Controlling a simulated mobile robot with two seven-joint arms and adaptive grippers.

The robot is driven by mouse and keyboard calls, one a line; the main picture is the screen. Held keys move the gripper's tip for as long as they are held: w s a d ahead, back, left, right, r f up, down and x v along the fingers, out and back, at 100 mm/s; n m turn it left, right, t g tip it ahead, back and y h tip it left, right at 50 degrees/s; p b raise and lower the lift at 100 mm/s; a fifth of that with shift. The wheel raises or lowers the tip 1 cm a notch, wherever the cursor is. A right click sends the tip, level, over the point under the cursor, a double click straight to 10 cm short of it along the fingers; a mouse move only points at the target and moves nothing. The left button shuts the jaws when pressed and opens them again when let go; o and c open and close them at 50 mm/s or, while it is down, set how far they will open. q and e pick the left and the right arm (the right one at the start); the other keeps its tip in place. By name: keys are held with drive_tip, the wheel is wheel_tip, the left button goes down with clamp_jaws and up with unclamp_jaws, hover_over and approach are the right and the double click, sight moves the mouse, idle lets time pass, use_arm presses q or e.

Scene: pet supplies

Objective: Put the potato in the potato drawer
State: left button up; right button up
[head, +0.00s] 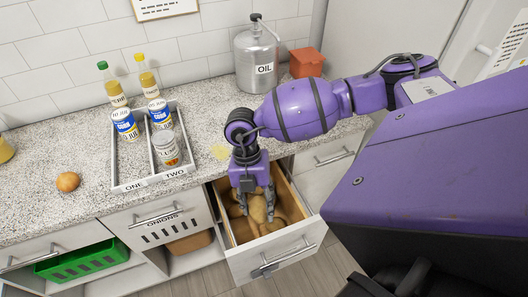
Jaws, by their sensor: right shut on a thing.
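The open drawer (281,254) below the counter holds several brown potatoes (238,227). My right gripper (257,200) points down over this drawer and is shut on a potato (259,209). The held potato is within the drawer's outline, at or just above the other potatoes; I cannot tell whether it touches them. The fingers partly cover it. My left gripper is not in view.
A round onion (68,181) lies on the counter (35,205) at left. An oil can (256,62) and an orange box (307,63) stand behind. The onions drawer (163,233) is left of the open drawer.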

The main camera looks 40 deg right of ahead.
drive_tip(key=f+b, duration=0.1)
drive_tip(key=f, duration=0.6)
drive_tip(key=f+b, duration=0.1)
drive_tip(key=f, duration=1.4)
drive_tip(key=shift+s+d+f+b, duration=0.15)
drive_tip(key=shift+s+f+b, duration=0.1)
drive_tip(key=shift+f+b, duration=0.15)
drive_tip(key=shift+f, duration=0.4)
wheel_tip(320, 180, down, 4)
drive_tip(key=shift+r+b, duration=0.2)
drive_tip(key=shift+b, duration=0.3)
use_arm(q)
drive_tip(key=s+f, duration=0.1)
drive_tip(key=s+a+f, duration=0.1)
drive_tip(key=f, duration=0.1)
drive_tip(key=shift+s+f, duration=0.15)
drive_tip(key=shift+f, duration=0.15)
use_arm(e)
drive_tip(key=shift+w, duration=0.1)
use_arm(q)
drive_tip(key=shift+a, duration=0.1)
use_arm(e)
drive_tip(key=o, duration=1.1)
drive_tip(key=shift+f, duration=0.15)
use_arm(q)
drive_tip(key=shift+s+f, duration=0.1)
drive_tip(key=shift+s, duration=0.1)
use_arm(e)
drive_tip(key=shift+o, duration=0.9)
